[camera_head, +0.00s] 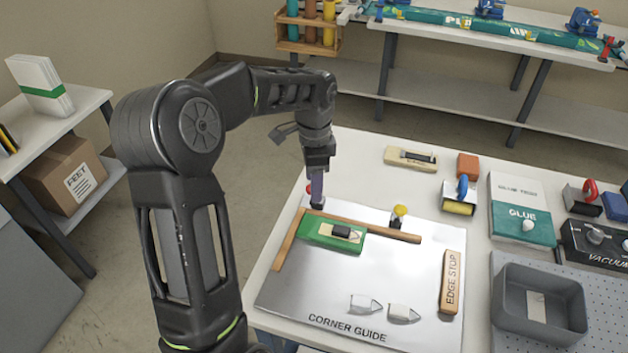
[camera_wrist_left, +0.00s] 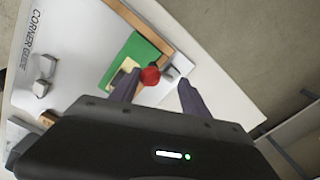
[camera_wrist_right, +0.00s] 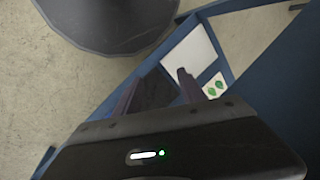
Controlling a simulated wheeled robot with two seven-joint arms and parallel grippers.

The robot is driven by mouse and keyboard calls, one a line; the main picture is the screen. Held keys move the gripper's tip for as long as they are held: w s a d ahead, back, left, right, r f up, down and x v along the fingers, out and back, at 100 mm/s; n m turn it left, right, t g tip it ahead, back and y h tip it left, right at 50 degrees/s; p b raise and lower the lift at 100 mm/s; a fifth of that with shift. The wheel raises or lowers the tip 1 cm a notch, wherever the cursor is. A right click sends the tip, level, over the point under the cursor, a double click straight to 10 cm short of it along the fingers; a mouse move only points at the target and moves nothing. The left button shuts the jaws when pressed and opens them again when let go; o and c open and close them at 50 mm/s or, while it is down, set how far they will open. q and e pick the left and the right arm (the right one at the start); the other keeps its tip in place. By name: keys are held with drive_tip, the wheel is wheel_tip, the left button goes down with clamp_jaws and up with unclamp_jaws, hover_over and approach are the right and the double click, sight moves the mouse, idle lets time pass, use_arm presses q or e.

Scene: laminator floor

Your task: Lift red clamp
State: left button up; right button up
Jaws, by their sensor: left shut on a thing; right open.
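The red clamp (camera_head: 309,188) is at the back left corner of the corner guide plate (camera_head: 290,290), by the wooden fence. My left gripper (camera_head: 316,188) reaches down on it from above and is shut on it. In the left wrist view the clamp's round red knob (camera_wrist_left: 150,76) shows between the fingers of my left gripper (camera_wrist_left: 158,78); its lower part is hidden there. I cannot tell whether its base is clear of the plate. My right gripper (camera_wrist_right: 157,78) is open and empty in the right wrist view, away from the clamp.
A green block (camera_head: 318,244) lies inside the wooden fence (camera_head: 380,229). A yellow-topped clamp (camera_head: 400,211) stands at the fence to the right. An edge stop (camera_head: 452,282), a grey bin (camera_head: 540,268) and a glue box (camera_head: 520,208) are further right. The plate's middle is mostly clear.

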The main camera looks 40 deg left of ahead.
use_arm(q)
drive_tip(key=shift+w+r, duration=0.1)
drive_tip(key=shift+r, duration=0.05)
wheel_tip(320, 180, up, 8)
drive_tip(key=b, duration=0.1)
drive_tip(key=shift+f, duration=0.25)
idle(0.5)
